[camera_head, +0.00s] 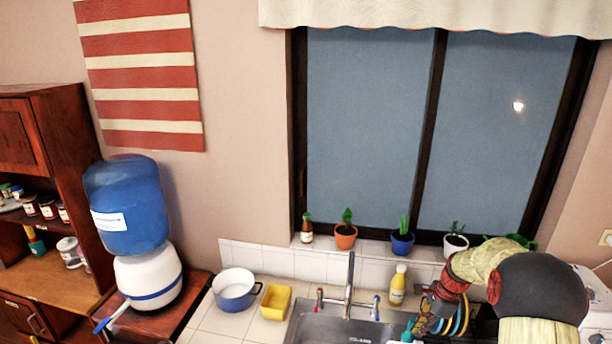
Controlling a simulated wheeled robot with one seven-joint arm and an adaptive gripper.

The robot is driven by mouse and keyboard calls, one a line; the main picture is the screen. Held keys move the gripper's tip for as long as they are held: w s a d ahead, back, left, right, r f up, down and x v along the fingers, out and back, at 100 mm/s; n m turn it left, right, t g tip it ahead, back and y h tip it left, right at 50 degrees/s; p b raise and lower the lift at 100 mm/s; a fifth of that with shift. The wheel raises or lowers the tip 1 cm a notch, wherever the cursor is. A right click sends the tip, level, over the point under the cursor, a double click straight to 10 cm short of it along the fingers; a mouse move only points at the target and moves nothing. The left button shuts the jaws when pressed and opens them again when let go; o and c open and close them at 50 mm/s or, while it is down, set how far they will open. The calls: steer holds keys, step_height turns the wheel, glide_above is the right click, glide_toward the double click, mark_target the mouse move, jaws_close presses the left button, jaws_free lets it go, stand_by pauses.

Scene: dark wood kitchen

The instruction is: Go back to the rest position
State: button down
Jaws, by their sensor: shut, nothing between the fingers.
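My arm comes in at the lower right and bends over the counter. My gripper (422,319) is at its lower end, small in the picture, by the right side of the sink (335,328). It is shut and empty. Plates in a rack (460,320) show just behind and right of it, partly hidden by the arm. I cannot tell whether the gripper touches them.
A tap (349,290) stands behind the sink with a yellow bottle (398,284) to its right. A yellow container (276,302) and a blue-white pot (236,289) are on the left counter. Potted plants (345,236) line the sill. A water dispenser (148,278) stands left.

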steer(key=s+a+r+n+t+h+b, duration=0.2)
steer(key=s+a+r+n+b, duration=0.8)
steer(key=s+r, duration=0.35)
steer(key=s+a+f+n+t+b, duration=0.1)
steer(key=s+a+f+n+b, duration=0.1)
steer(key=s, duration=0.9)
steer(key=s+a+f+n+t+b, duration=0.2)
steer(key=s+a+n+b, duration=0.2)
steer(key=s+n, duration=0.3)
steer(key=s+b, duration=0.1)
steer(key=s, duration=0.2)
steer(key=shift+s+h, duration=0.3)
steer(key=shift+s, duration=0.1)
steer(key=shift+a+f, duration=0.1)
